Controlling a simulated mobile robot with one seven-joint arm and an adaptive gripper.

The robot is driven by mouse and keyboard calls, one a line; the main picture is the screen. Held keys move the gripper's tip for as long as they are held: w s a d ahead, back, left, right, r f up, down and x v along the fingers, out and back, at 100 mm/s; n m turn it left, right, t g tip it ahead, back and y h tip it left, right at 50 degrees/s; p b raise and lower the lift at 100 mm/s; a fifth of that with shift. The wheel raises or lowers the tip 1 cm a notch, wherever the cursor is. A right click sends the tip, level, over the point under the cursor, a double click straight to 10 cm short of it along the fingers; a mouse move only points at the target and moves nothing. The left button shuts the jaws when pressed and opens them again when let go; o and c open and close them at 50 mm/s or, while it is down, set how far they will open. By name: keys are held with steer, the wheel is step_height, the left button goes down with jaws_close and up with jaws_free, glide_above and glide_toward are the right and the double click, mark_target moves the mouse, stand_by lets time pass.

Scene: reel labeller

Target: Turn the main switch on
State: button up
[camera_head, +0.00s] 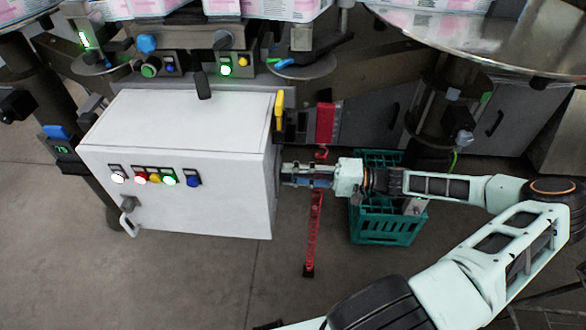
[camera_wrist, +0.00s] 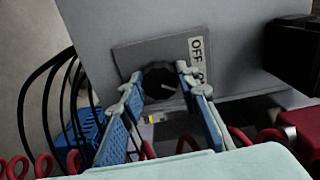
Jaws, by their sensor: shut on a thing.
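The main switch (camera_wrist: 160,82) is a dark round knob on a grey plate (camera_wrist: 128,56) with a white label reading OFF. It is on the right side of the white control cabinet (camera_head: 185,140) in the head view. A pale mark on the knob points toward the right in the wrist view. My gripper (camera_wrist: 160,84) is shut on the knob, with a blue-padded finger on each side of it. In the head view, my gripper (camera_head: 290,175) is at the cabinet's right side, and the knob is hidden there.
A green crate (camera_head: 385,232) stands on the floor under my arm. A red post (camera_head: 315,235) and red box (camera_head: 325,123) are close to my gripper. Black cables (camera_wrist: 60,85) and red coiled cords (camera_wrist: 265,137) run nearby. A yellow-handled part (camera_head: 279,110) is above.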

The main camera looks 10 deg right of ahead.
steer(key=shift+m+p, duration=0.55)
steer(key=shift+m, duration=0.75)
steer(key=o, duration=1.2)
steer(key=shift+c, duration=0.2)
steer(key=shift+d, duration=0.1)
steer(key=v, duration=1.2)
